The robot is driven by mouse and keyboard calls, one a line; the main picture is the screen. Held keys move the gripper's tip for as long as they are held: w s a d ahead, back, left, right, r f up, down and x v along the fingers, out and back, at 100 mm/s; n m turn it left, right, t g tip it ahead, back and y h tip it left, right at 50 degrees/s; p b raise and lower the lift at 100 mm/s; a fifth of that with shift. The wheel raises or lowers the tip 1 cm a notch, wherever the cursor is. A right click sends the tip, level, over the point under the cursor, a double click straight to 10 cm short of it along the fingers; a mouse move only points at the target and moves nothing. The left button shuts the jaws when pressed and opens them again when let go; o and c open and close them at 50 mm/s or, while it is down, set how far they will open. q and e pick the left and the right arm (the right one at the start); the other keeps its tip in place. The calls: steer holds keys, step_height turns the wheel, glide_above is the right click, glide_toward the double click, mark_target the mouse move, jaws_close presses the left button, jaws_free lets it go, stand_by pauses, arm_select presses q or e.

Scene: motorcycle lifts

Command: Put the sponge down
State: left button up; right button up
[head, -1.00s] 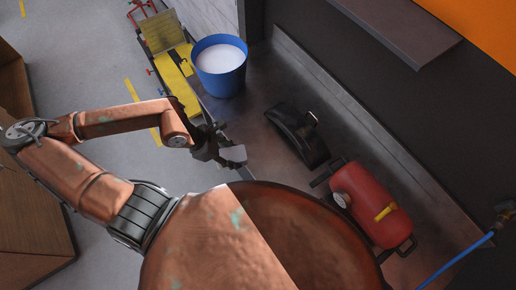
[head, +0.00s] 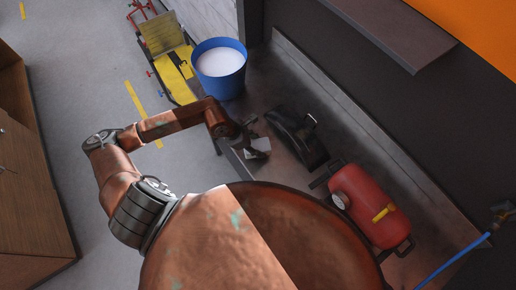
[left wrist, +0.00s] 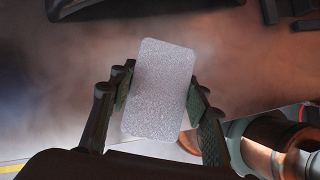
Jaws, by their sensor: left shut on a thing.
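The sponge is a pale grey, rounded rectangular block; it shows in the left wrist view (left wrist: 160,88) and as a small pale piece in the head view (head: 262,145). My left gripper (left wrist: 160,100) is shut on it, with one finger along each long side. In the head view my left gripper (head: 254,146) is over the dark metal bench top (head: 262,115), left of the black object. I cannot tell whether the sponge touches the bench top. My right gripper is not in view.
A blue bucket (head: 220,82) with white contents stands at the back. A black curved object (head: 297,138) and a red tank (head: 370,205) with a gauge stand to the right. A yellow motorcycle lift (head: 172,72) is beyond. Some bench top around the gripper is bare.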

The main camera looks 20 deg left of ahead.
arm_select(q)
step_height(320, 180, down, 2)
steer(key=shift+f+p, duration=0.2)
steer(key=shift+p, duration=0.15)
steer(key=shift+f, duration=0.3)
steer(key=shift+f, duration=0.1)
steer(key=o, duration=1)
